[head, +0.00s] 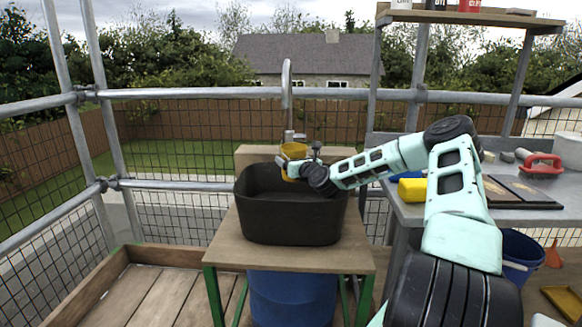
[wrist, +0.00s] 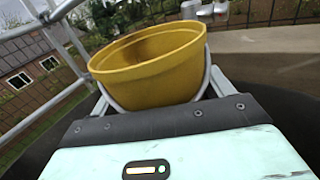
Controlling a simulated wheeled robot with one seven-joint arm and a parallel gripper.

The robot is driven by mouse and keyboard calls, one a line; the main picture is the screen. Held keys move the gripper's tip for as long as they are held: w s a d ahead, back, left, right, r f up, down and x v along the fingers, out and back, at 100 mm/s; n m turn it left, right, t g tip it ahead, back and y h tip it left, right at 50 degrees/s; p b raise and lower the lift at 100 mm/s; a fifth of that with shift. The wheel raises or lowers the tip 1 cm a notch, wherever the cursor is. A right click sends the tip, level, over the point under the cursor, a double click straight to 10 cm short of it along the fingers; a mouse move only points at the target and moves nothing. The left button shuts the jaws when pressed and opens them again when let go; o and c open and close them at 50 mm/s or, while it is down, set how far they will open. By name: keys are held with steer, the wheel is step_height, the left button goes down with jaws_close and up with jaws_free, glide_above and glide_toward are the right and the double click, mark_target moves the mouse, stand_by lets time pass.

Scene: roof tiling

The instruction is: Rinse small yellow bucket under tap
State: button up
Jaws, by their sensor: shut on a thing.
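The small yellow bucket (head: 293,149) is roughly upright above the back of the black basin (head: 290,222), below the grey tap (head: 287,90). My gripper (head: 291,168) is shut on the bucket. In the wrist view the yellow bucket (wrist: 150,65) sits between the two grey fingers of my gripper (wrist: 160,98), with its pale handle hanging down around the near side. Only part of the bucket's inner wall shows; its bottom is hidden. I cannot make out running water from the tap.
The basin stands on a wooden stand (head: 225,245) over a blue barrel (head: 292,297). On the right, a grey bench (head: 405,212) holds a yellow sponge (head: 412,190) and a red-handled tool (head: 540,162). A blue bucket (head: 520,255) stands below. Scaffold rails run behind.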

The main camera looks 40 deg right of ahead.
steer(key=shift+s, duration=1.5)
steer(key=shift+s+f+p, duration=0.2)
steer(key=shift+s+p, duration=0.15)
steer(key=shift+s, duration=2.25)
steer(key=s+r+p, duration=0.4)
steer(key=shift+s+r, duration=0.25)
steer(key=shift+s, duration=0.15)
steer(key=shift+d, duration=0.1)
